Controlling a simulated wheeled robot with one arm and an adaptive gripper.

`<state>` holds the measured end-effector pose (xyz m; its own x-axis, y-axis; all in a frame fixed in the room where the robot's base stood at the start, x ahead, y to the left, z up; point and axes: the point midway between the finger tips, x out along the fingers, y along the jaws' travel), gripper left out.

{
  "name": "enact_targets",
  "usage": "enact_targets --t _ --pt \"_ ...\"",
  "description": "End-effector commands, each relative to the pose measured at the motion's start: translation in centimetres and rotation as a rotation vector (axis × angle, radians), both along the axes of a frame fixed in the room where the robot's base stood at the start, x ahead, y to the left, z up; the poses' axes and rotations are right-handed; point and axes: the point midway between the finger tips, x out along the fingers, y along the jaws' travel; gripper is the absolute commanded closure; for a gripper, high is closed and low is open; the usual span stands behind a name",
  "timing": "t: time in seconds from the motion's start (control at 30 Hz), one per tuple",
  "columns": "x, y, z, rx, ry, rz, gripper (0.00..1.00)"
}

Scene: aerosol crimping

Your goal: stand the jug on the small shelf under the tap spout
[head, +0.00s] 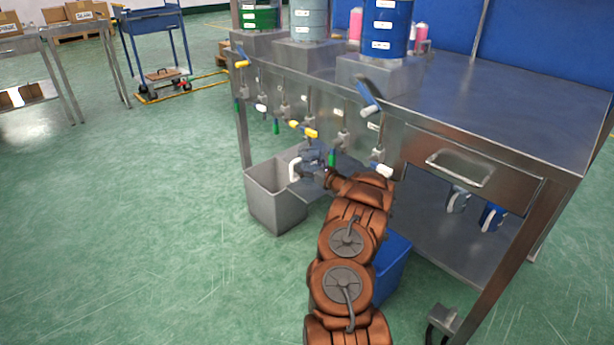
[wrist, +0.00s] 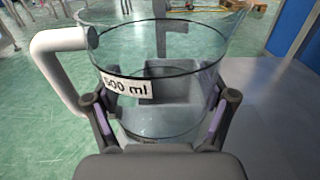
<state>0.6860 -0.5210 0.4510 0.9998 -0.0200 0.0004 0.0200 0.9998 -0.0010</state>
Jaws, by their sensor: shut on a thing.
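My gripper (head: 318,172) is shut on a clear jug (wrist: 160,70) with a "500 ml" label and a white handle on the left in the wrist view. A finger presses each side, and the jug looks upright and empty. In the head view the jug (head: 313,157) is small and partly hidden by my gripper, at the front of the metal bench below a tap with a yellow handle (head: 303,130). A green-ended tap spout (head: 332,158) is just right of it. I cannot clearly make out the small shelf or whether the jug touches it.
A grey bin (head: 275,208) stands on the floor left of the jug. A blue bin (head: 394,262) is beside my arm. More taps line the bench front, with drums (head: 386,25) above. Two blue-and-white items (head: 490,218) hang under the drawer (head: 460,168).

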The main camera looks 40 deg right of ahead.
Motion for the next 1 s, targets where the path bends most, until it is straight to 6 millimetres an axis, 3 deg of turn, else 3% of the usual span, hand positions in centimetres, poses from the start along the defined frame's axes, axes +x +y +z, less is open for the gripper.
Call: enact_targets --t 0.37,0.77,0.8,0.93,1.0 --pt "-0.1 -0.1 -3.8 0.002 0.002 0.001 0.53" --pt "0.0 0.0 -4.0 0.001 0.001 0.002 0.53" --pt "0.0 0.0 -3.9 0.001 0.001 0.001 0.13" --pt "0.0 0.0 -3.8 0.001 0.001 0.001 0.0" --pt "0.0 0.0 -3.8 0.001 0.001 0.001 0.0"
